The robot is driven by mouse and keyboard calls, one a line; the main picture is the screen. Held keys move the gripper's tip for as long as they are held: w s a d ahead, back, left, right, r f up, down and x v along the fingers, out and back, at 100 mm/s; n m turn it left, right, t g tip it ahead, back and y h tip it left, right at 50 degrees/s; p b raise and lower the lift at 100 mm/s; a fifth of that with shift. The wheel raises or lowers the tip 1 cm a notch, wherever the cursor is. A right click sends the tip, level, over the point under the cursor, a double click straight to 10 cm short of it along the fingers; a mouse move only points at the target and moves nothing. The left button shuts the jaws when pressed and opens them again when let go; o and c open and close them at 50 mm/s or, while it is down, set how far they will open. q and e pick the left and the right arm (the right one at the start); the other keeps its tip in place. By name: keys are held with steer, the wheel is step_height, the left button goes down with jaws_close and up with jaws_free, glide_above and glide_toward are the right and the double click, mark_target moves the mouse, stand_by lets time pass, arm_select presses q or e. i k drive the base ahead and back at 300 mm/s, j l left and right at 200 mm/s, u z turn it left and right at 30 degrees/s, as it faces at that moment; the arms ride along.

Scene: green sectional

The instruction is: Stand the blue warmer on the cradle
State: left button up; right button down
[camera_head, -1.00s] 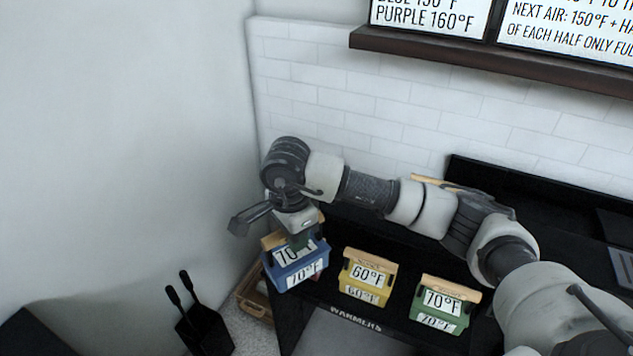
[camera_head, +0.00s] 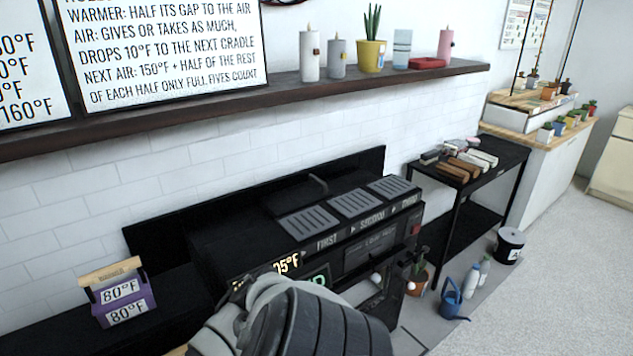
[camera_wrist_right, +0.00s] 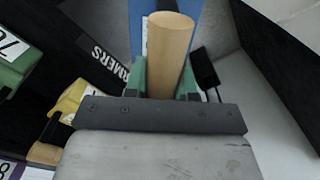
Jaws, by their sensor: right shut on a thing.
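In the right wrist view, my right gripper (camera_wrist_right: 161,82) is shut on the wooden handle of the blue warmer (camera_wrist_right: 137,22). Only a little of the blue body shows beyond the handle; its temperature label is mostly hidden. In the head view, three grey slatted cradles (camera_head: 355,203) sit on top of the black machine (camera_head: 345,240), above the words FIRST, SECOND and a partly readable third. They look empty. The blue warmer and right gripper are outside the head view. My left gripper is not in view.
A purple warmer (camera_head: 122,295) marked 80°F stands left of the machine. Yellow (camera_wrist_right: 72,100) and green (camera_wrist_right: 15,62) warmers show in the wrist view. My grey arm covers the machine's lower front.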

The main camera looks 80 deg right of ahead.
mark_target(393, 185)
steer(key=k+l, duration=0.25)
steer(key=k+l+z, duration=0.15)
steer(key=l, duration=0.35)
steer(key=k+l, duration=0.35)
steer(key=k+l+z, duration=0.15)
steer(key=l, duration=0.3)
steer(key=k, duration=0.1)
